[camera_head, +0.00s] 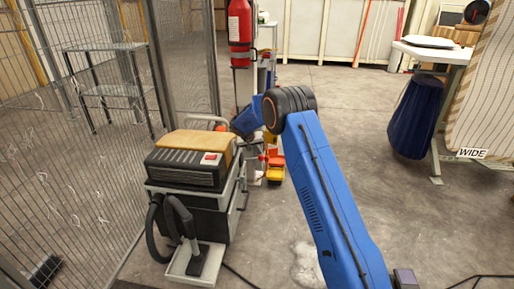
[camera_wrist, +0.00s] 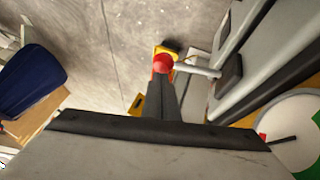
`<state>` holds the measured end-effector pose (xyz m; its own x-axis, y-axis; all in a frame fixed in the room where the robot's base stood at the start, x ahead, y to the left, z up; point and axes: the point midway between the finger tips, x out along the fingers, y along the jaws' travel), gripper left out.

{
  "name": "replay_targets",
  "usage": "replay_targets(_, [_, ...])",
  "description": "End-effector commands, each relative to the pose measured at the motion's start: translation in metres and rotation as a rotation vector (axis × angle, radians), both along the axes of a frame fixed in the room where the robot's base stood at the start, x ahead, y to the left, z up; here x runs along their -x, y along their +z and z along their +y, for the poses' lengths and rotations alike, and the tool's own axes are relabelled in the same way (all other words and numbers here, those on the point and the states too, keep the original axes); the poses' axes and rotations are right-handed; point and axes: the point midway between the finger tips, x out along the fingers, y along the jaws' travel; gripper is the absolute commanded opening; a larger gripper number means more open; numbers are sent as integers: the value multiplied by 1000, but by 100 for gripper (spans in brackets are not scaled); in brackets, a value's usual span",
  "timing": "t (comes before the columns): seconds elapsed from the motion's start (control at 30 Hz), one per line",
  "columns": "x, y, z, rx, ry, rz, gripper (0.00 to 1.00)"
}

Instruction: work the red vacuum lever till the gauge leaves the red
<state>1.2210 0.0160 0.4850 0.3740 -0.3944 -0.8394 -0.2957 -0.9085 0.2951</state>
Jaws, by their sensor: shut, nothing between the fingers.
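In the wrist view the lever's red ball knob (camera_wrist: 163,62) sits at the tips of my gripper (camera_wrist: 162,82). Its pale rod (camera_wrist: 197,69) runs right to a dark mount on the grey machine. My fingers are shut together with nothing between them; I cannot tell whether they touch the knob. The gauge (camera_wrist: 283,115), a white disc with a green part and a bit of red, is cut off at the lower right. Its black needle shows, but I cannot tell which zone it reads. In the head view my arm's end reaches behind the machine (camera_head: 190,195), and the gripper is hidden.
A black hose (camera_head: 155,230) hangs at the machine's front above a grey tray. A wire fence (camera_head: 90,150) stands close on the left. A red extinguisher (camera_head: 240,32) is behind. A blue bag (camera_head: 415,115) hangs by a table at right. The floor between is open.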

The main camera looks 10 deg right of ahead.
Motion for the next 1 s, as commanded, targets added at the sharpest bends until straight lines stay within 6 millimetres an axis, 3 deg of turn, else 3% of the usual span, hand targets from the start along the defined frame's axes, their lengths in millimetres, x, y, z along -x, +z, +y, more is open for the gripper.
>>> replay_targets(0.53, [1, -2, -2, -20, 0, -7, 0])
replay_targets(1.0, [4, -15, -10, -235, 0, -76, 0])
